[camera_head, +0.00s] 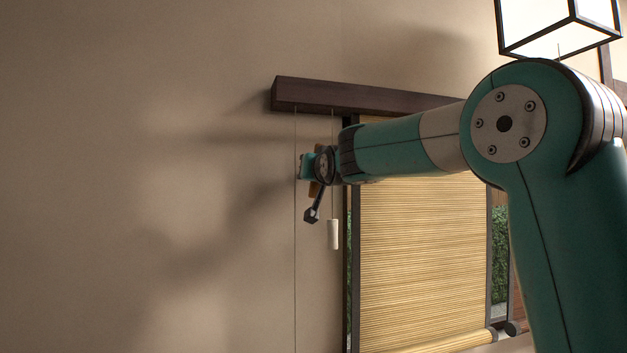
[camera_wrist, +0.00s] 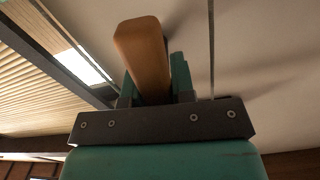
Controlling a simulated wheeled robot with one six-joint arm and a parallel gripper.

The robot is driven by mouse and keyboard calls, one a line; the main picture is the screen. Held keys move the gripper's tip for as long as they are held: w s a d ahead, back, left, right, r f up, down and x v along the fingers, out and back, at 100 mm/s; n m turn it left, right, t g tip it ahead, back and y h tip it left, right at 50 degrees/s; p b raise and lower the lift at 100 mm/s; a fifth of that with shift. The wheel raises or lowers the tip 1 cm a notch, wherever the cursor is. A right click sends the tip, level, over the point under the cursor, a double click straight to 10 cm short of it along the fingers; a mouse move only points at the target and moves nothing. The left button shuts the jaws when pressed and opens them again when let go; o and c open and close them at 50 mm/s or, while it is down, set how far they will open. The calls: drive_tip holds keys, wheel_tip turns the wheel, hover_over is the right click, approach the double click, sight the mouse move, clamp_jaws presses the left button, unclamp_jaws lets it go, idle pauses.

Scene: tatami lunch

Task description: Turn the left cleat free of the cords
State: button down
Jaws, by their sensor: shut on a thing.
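The left cleat shows in the wrist view as a smooth brown wooden block (camera_wrist: 143,55). It stands between the teal fingers of my gripper (camera_wrist: 155,82), which is shut on it. In the head view my gripper (camera_head: 308,166) is at the wall, left of the window, and mostly hides the cleat; only a sliver of orange-brown wood (camera_head: 314,188) shows. A thin long cord (camera_head: 295,270) hangs just left of my gripper. A second cord (camera_head: 332,205) hangs to the right and ends in a pale pull (camera_head: 333,235). In the wrist view one cord (camera_wrist: 211,45) runs beside the cleat, apart from it.
A bamboo blind (camera_head: 425,260) hangs in the window under a dark wooden headrail (camera_head: 340,96), close to my arm. A lantern (camera_head: 560,25) hangs at the upper right, near my arm's elbow. The wall (camera_head: 130,150) to the left is bare.

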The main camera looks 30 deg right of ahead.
drive_tip(key=shift+n, duration=0.7)
drive_tip(key=shift+b, duration=0.35)
drive_tip(key=c, duration=1)
unclamp_jaws()
drive_tip(key=shift+o, duration=0.2)
drive_tip(key=b+v, duration=1.3)
drive_tip(key=v, duration=0.4)
drive_tip(key=shift+s, duration=0.2)
drive_tip(key=shift+r, duration=0.1)
